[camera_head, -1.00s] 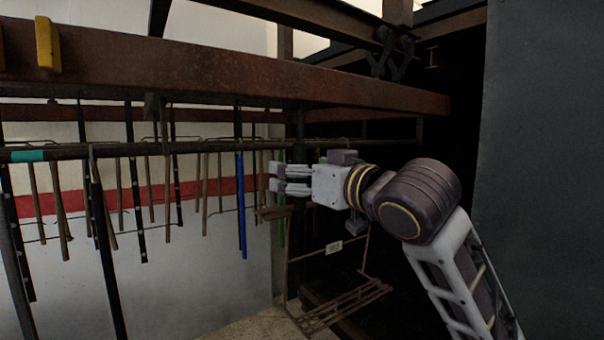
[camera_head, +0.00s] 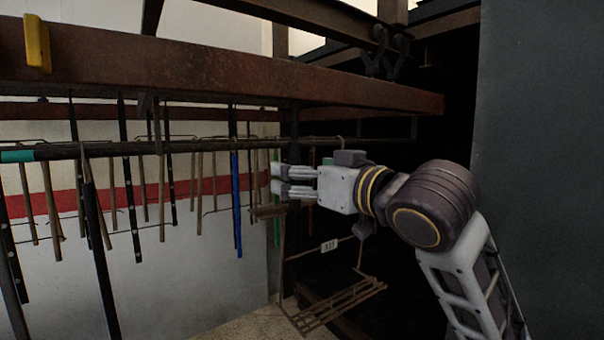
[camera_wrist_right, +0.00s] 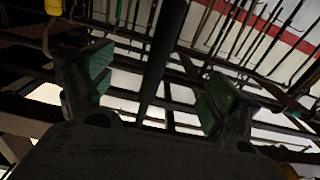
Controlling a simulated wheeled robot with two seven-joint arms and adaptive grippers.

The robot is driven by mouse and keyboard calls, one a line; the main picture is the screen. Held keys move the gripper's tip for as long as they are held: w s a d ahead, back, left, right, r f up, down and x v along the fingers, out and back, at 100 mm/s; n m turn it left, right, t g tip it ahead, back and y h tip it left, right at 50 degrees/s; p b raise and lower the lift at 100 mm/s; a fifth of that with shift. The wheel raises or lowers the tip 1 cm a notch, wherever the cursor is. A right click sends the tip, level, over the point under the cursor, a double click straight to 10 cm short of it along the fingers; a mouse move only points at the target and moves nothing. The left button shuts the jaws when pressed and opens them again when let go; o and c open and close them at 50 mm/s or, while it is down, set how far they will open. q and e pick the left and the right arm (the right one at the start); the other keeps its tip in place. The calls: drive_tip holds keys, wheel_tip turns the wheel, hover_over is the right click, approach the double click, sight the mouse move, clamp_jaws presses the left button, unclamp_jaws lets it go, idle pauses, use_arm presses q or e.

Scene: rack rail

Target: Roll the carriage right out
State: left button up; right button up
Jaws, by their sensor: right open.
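The carriage appears to be the dark hanging assembly under the rusty beam (camera_head: 180,75); which parts belong to it is hard to tell. A dark upright post (camera_head: 293,152) hangs from the beam and meets a horizontal bar (camera_head: 110,150) carrying many hanging rods. My right gripper (camera_head: 278,181) reaches in from the right at the post, its fingers pointing left. In the right wrist view its green-padded fingers (camera_wrist_right: 156,88) are apart, with a dark bar (camera_wrist_right: 162,55) running between them. They do not close on it. My left gripper is not in view.
A wire rack (camera_head: 340,305) with a small white tag (camera_head: 329,246) hangs below my right gripper. A blue strip (camera_head: 237,205) hangs left of it. A dark grey panel (camera_head: 540,150) stands at the right. A yellow block (camera_head: 37,43) sits on the beam.

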drive_tip(key=v, duration=0.6)
drive_tip(key=shift+p, duration=0.45)
idle(0.6)
drive_tip(key=shift+s+d+r, duration=0.1)
drive_tip(key=shift+s+r, duration=0.05)
wheel_tip(320, 180, up, 10)
drive_tip(key=shift+f, duration=0.2)
idle(1.1)
idle(0.6)
